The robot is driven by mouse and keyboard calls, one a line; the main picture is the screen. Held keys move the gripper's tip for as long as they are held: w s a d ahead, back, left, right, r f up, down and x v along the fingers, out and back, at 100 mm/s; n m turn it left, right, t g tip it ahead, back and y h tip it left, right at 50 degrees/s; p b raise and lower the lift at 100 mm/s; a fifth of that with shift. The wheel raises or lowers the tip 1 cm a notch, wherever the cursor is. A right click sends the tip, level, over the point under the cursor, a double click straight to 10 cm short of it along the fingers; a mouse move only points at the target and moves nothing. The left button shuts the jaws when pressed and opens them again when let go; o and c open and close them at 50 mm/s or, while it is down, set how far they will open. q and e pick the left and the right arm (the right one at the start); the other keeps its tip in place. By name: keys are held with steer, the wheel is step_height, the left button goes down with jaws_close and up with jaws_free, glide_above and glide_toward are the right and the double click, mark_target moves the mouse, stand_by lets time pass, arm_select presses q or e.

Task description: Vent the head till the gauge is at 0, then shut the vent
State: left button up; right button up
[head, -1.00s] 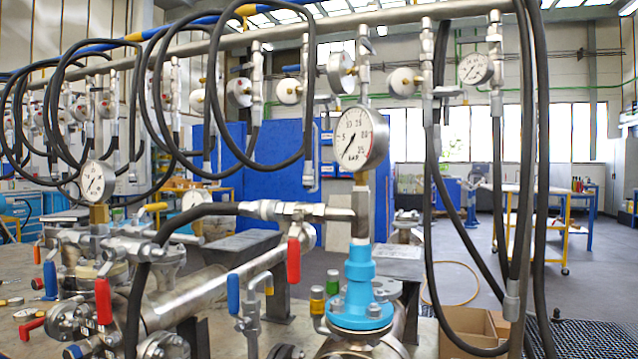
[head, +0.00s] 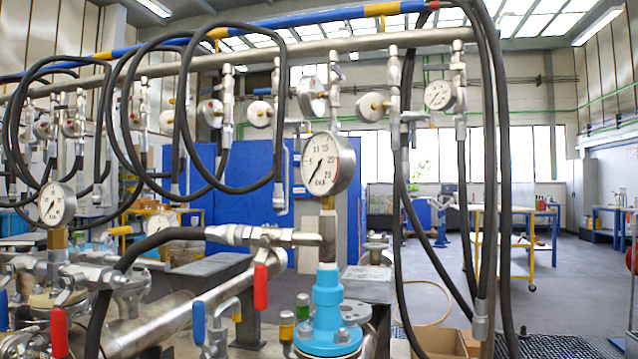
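A large round white gauge (head: 322,163) marked BAR stands on a brass and steel stem above a bright blue flanged neck (head: 327,310). Its needle points to the lower left, at the low end of the scale; the exact reading is too small to tell. A steel fitting with a hose joins the stem from the left, and a red lever (head: 261,287) hangs straight down from its valve. A blue lever (head: 199,322) stands on a bent pipe lower left of the neck. I cannot tell which valve is the vent. Neither of my grippers is in view.
A second gauge (head: 57,204) stands at the left among valves, with a red lever (head: 60,332) below it. Black hoses loop from an overhead pipe (head: 390,42), and several hang down right of the neck. A cardboard box (head: 436,342) sits low right. Open floor lies farther right.

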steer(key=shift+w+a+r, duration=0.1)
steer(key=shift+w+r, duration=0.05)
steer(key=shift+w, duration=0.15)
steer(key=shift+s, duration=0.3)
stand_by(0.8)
arm_select(q)
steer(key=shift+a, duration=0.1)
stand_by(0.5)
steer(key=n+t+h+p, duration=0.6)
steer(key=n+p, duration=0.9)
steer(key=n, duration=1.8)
glide_toward(203, 305)
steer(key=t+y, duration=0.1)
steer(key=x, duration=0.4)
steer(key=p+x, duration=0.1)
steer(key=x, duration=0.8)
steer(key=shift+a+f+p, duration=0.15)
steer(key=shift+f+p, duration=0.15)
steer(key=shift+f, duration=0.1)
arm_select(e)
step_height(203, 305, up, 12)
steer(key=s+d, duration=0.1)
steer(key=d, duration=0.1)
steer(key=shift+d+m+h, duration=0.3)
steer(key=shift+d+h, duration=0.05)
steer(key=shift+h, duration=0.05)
